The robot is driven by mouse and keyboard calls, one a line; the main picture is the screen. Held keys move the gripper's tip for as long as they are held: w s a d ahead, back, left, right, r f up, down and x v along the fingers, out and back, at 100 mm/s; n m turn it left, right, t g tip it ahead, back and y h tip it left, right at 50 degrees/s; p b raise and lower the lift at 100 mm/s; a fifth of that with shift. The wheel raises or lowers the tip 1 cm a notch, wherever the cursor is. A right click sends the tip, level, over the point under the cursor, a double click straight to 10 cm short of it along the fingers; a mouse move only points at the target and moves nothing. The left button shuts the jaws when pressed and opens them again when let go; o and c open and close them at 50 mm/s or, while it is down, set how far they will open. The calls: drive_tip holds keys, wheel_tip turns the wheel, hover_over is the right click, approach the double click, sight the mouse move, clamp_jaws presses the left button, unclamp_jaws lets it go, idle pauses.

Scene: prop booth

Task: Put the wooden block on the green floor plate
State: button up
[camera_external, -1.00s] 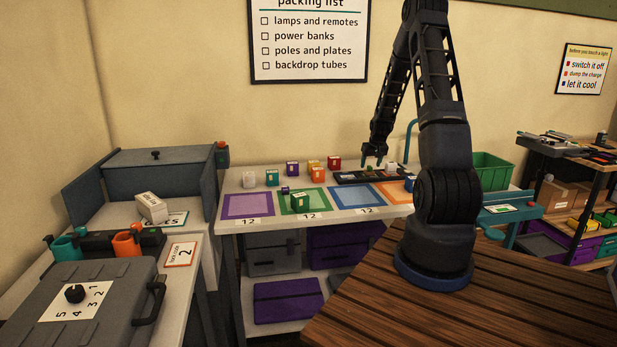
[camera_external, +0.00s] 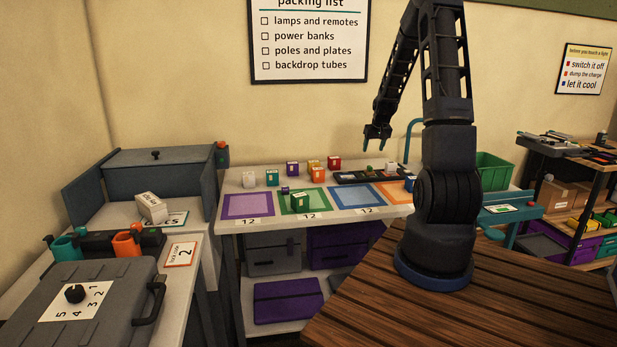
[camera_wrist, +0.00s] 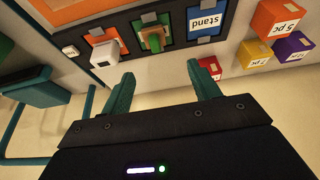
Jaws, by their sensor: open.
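A small tan-and-green block (camera_wrist: 153,38), apparently the wooden block, sits on a green square plate (camera_wrist: 145,18) in the dark tray, between an orange plate (camera_wrist: 100,37) and a blue plate marked "stand" (camera_wrist: 206,20). In the external view the block (camera_external: 368,169) is tiny at the tray's middle. My gripper (camera_external: 377,132) hangs above the tray, pointing down, apart from the block. In the wrist view its teal fingers (camera_wrist: 166,86) are spread with nothing between them.
The dark tray (camera_external: 349,181) lies at the table's back right. A white block (camera_wrist: 103,53) sits on its orange plate. A red block (camera_external: 334,162) and several coloured boxes stand left of the tray. A green bin (camera_external: 493,171) stands right. Air around my gripper is clear.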

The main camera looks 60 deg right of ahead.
drive_tip(key=w+a+r+n, duration=0.2)
drive_tip(key=a+r, duration=0.7)
drive_tip(key=a, duration=0.5)
drive_tip(key=w+a+r+n, duration=0.1)
drive_tip(key=a+r+n, duration=0.1)
drive_tip(key=a+r, duration=0.95)
drive_tip(key=s+a+r+n+y, duration=0.1)
drive_tip(key=s+a+r+n, duration=0.1)
drive_tip(key=s+a, duration=0.7)
drive_tip(key=s+a+r+n+t+y, duration=0.1)
drive_tip(key=s+a+r+n+y, duration=0.1)
drive_tip(key=s+a, duration=0.8)
drive_tip(key=a, duration=0.7)
drive_tip(key=shift+r+n, duration=0.15)
drive_tip(key=shift+n, duration=0.25)
